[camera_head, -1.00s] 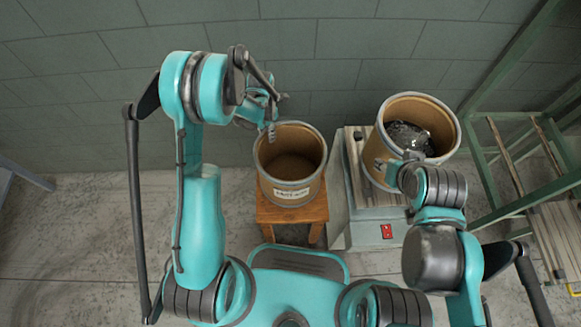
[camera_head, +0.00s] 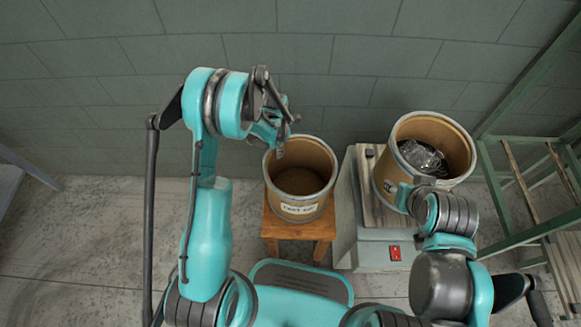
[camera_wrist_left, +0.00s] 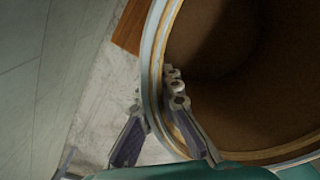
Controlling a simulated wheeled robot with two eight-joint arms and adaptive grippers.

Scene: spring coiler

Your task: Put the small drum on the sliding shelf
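The left drum (camera_head: 302,207) carries a white label, stands upright on a wooden stool and looks empty inside. My left gripper (camera_head: 279,146) is at the left drum's back-left rim. In the left wrist view its fingers (camera_wrist_left: 157,105) straddle the rim (camera_wrist_left: 152,60), one inside and one outside; firm contact cannot be told. My right gripper (camera_head: 397,190) is at the right drum's front-left rim, its fingers partly hidden. Which part is the sliding shelf is unclear.
The wooden stool (camera_head: 287,228) stands beside the grey machine (camera_head: 375,250), which has a slatted top and a red switch. A green metal frame (camera_head: 497,190) with wooden slats stands at the right. A block wall closes the back.

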